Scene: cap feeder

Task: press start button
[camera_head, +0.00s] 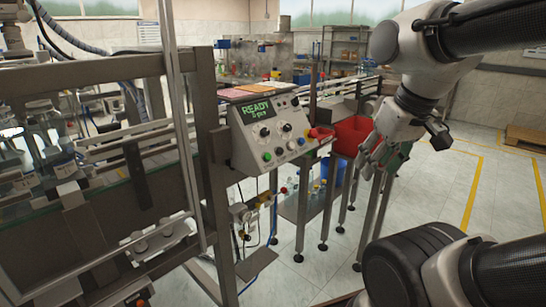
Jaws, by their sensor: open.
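A grey control box (268,132) is mounted on the machine frame near the middle. Its screen (258,111) shows "READY" in green with a smaller line below. Black knobs and a red knob (313,132) at the right side also show. Button labels are too small to read, so I cannot confirm which one is start. My gripper (371,160) is open and empty, pointing down, to the right of the box and apart from it.
A red bin (352,131) stands between the box and my gripper. A blue bin (332,170) is lower down. The metal machine frame (195,130) fills the left. Shelving (342,45) stands behind. Floor with yellow lines (472,190) is open at the right.

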